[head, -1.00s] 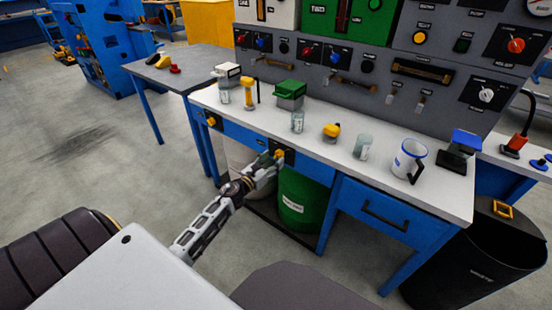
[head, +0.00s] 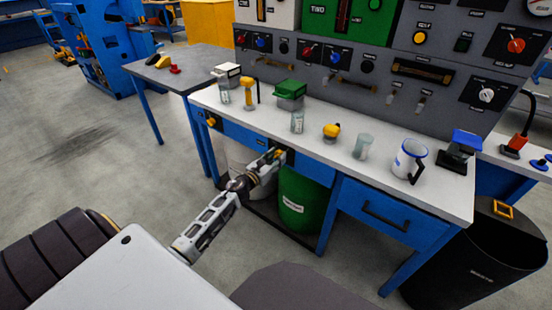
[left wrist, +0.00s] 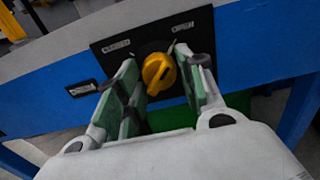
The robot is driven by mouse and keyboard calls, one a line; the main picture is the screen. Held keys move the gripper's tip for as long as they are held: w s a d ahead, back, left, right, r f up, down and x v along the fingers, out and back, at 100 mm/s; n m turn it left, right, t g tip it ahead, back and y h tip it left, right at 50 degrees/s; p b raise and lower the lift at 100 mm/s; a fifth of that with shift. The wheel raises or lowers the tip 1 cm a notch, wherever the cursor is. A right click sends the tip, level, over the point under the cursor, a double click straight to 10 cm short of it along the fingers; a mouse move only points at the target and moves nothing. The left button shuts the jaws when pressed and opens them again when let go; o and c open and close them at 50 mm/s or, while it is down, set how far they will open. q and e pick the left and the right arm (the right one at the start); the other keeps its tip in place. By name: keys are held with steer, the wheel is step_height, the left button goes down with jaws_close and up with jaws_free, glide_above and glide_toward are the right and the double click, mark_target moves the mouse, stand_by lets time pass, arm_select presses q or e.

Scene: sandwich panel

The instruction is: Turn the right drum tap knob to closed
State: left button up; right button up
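The right drum tap knob (left wrist: 158,73) is yellow and sits on a black plate (left wrist: 118,45) on the blue front of the bench. In the left wrist view its grip ridge stands tilted, close to upright. My left gripper (left wrist: 163,88) is open, with one green-padded finger on each side of the knob. The right finger is close to the knob; I cannot tell if it touches. In the head view my left gripper (head: 277,160) is at the plate and largely covers the knob. My right gripper is not in view.
Another yellow knob (head: 211,121) is on the bench front at the left. A green drum (head: 302,200) stands under the bench below my gripper. The white bench top (head: 330,152) holds cups, a mug (head: 406,158) and small boxes. A black bin (head: 475,262) stands at the right.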

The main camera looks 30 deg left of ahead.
arm_select(q)
steer(key=c, duration=0.5)
